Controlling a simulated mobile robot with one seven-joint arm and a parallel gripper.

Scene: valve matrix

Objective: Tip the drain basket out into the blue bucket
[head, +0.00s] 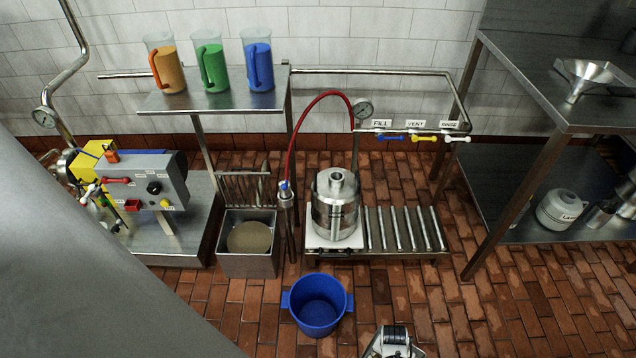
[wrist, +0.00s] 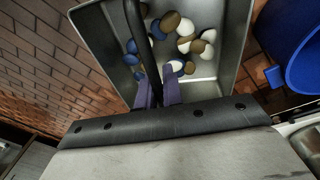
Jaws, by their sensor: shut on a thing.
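The drain basket (wrist: 222,68) is a grey, open-topped box in the wrist view, with several blue, brown and white pieces lying inside. A dark handle (wrist: 137,32) crosses over it. My gripper (wrist: 158,92) is shut on this handle, and its fingertips overlap the basket's interior in the picture. The blue bucket (head: 318,307) stands on the floor at the bottom middle of the head view, and its inside looks empty. Part of it also shows at the right edge of the wrist view (wrist: 302,55), beside the basket. I cannot make out the basket in the head view.
A steel drain box (head: 248,268) with a round brownish patch inside stands left of the bucket. Behind the bucket are a steel canister (head: 335,207) and a roller stand (head: 405,230). A steel table (head: 560,110) stands at right.

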